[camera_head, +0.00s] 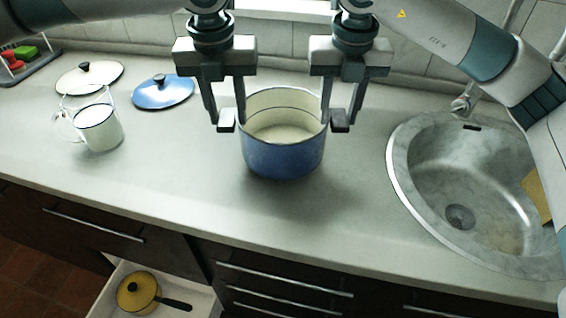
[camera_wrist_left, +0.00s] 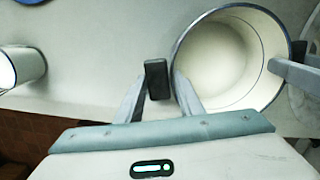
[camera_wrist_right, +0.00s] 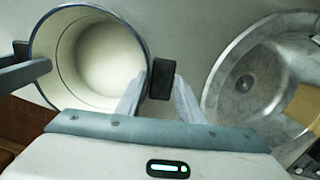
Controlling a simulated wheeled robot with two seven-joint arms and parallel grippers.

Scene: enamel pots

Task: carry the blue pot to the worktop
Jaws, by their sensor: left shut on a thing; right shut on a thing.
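The blue pot (camera_head: 283,158) with a cream inside is upright over the worktop (camera_head: 190,190), left of the sink. I cannot tell whether its base touches the worktop. My left gripper (camera_head: 233,120) is shut on the pot's left wall, one finger inside and one outside. My right gripper (camera_head: 334,120) is shut on the pot's right wall in the same way. The pot's open mouth shows in the left wrist view (camera_wrist_left: 222,62) and the right wrist view (camera_wrist_right: 100,60). It looks empty.
A round sink (camera_head: 470,185) lies to the right. A white enamel jug (camera_head: 98,128), a white lid (camera_head: 90,77) and a blue lid (camera_head: 163,92) are on the left. Below, an open drawer (camera_head: 185,300) holds a yellow pan (camera_head: 137,291). The worktop's front left is clear.

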